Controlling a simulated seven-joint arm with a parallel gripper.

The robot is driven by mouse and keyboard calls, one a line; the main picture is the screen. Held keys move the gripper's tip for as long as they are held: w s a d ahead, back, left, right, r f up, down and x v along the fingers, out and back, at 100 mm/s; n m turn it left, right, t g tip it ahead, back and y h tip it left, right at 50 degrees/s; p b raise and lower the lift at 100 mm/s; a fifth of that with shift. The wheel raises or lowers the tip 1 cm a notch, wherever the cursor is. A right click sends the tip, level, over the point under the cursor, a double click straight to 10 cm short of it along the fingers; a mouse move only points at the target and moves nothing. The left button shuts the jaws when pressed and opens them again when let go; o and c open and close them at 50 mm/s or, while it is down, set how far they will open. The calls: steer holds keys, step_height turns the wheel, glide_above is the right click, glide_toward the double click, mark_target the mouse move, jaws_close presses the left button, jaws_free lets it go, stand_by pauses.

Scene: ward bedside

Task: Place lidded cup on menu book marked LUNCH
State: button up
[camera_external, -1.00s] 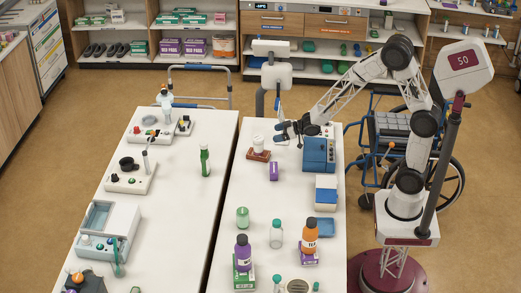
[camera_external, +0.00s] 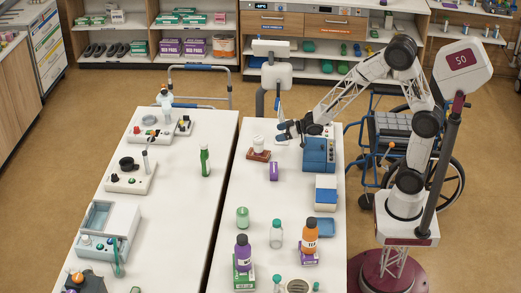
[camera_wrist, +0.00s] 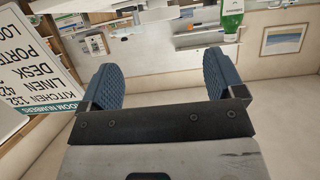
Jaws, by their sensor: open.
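A small white cup-like item (camera_external: 258,142), which may be the lidded cup, stands upright on a flat brown book-like block (camera_external: 258,155) near the far left of the right table. No LUNCH marking can be read on any item. My gripper (camera_external: 284,131) is above the far end of this table, to the right of and apart from the white item. In the wrist view its two blue fingers (camera_wrist: 160,72) are spread with nothing between them.
A purple bottle (camera_external: 243,247) and an orange bottle (camera_external: 310,235) stand on boxes nearer the front. The table's middle is mostly clear.

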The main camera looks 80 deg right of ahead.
steer(key=s+a+r+g+h, duration=0.1)
steer(key=s+a+r+g, duration=0.1)
steer(key=s+a+r, duration=0.3)
steer(key=s+a+r+g+h, duration=0.1)
steer(key=s+a+r+g, duration=0.2)
steer(key=s+r, duration=0.35)
steer(key=s+a+r+g, duration=0.1)
steer(key=s+a+g, duration=0.1)
steer(key=s, duration=0.6)
steer(key=s+a+r+g+y, duration=0.1)
steer(key=s+a+g, duration=0.1)
steer(key=s+a, duration=0.3)
steer(key=s+a+r+g, duration=0.1)
steer(key=s+a, duration=0.2)
steer(key=s, duration=1)
steer(key=shift+a+r+g+y, duration=0.25)
steer(key=shift+g+y, duration=0.15)
